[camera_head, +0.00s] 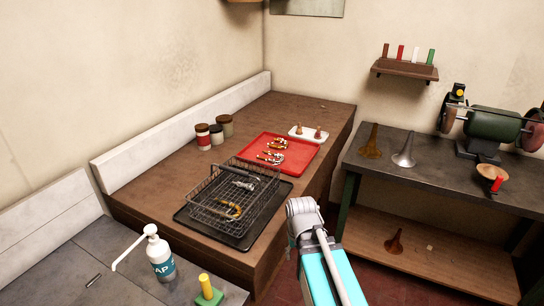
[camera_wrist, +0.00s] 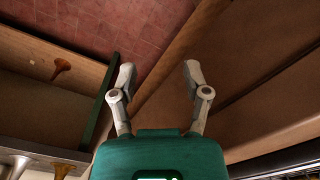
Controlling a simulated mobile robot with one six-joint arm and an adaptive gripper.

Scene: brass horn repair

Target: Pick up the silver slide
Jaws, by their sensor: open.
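A silver piece (camera_head: 243,185), which looks like the silver slide, lies in the wire basket (camera_head: 212,187) on the wooden counter. A brass-coloured piece (camera_head: 233,211) lies in the same basket, nearer to me. My gripper (camera_wrist: 158,72) is open and empty in the wrist view, with its two fingers spread above the red floor and brown wood. In the head view my arm is at the right of the counter's near end, apart from the basket. The fingers cannot be made out there.
The basket stands on a black tray (camera_head: 184,214). Behind it a red tray (camera_head: 306,160) holds several small brass-and-silver pieces. Jars (camera_head: 203,135) stand at the left. A soap bottle (camera_head: 160,256) stands in front. A workbench (camera_head: 440,179) with horn bells and a grinder is at the right.

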